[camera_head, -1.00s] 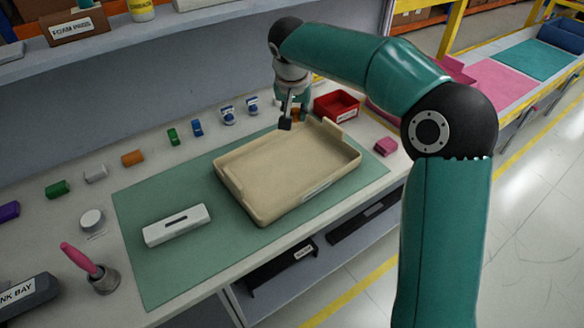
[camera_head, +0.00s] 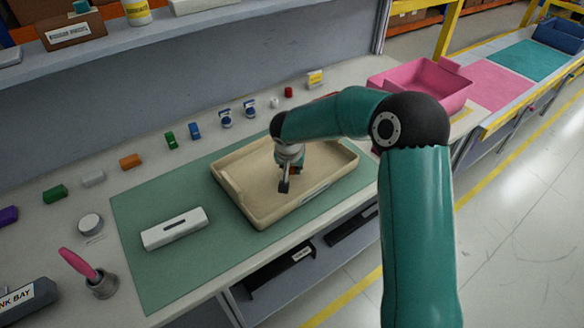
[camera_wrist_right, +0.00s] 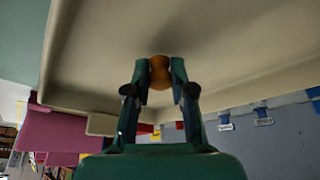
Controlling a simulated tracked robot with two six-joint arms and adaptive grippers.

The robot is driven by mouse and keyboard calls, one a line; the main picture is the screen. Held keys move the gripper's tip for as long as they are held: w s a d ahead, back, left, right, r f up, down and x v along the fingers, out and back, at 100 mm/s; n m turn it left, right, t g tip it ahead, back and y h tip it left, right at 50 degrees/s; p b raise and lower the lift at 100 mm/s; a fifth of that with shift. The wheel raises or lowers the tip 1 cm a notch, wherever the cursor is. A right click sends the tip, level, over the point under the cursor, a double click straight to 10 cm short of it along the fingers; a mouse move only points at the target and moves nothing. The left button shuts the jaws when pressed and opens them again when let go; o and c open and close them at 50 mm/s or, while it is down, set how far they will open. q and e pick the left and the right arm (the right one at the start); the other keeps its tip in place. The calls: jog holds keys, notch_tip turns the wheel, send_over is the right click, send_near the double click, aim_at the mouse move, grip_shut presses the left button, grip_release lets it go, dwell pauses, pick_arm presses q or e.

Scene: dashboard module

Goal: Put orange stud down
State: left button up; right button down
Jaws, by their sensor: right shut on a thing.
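My right gripper (camera_head: 286,184) is over the inside of the beige tray (camera_head: 262,222), near the middle of its floor. It is shut on the orange stud, which shows clearly between the fingertips in the right wrist view (camera_wrist_right: 160,72). In the head view the fingers and wrist mostly hide the stud. In the wrist view the tray floor (camera_wrist_right: 235,45) lies just beyond the stud; I cannot tell whether they touch. My left gripper is out of view.
The tray sits on a green mat (camera_head: 150,270) beside a white slotted block (camera_head: 174,229). Several small coloured parts, including an orange one (camera_head: 131,161), line the back of the bench. A pink bin (camera_head: 425,82) stands at the right. My arm hides the area behind the tray's right side.

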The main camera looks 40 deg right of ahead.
jog(key=shift+f, duration=0.35)
jog(key=shift+f+b, duration=0.4)
jog(key=shift+b, duration=0.35)
jog(key=c, duration=1)
grip_release()
jog(key=shift+r, duration=0.1)
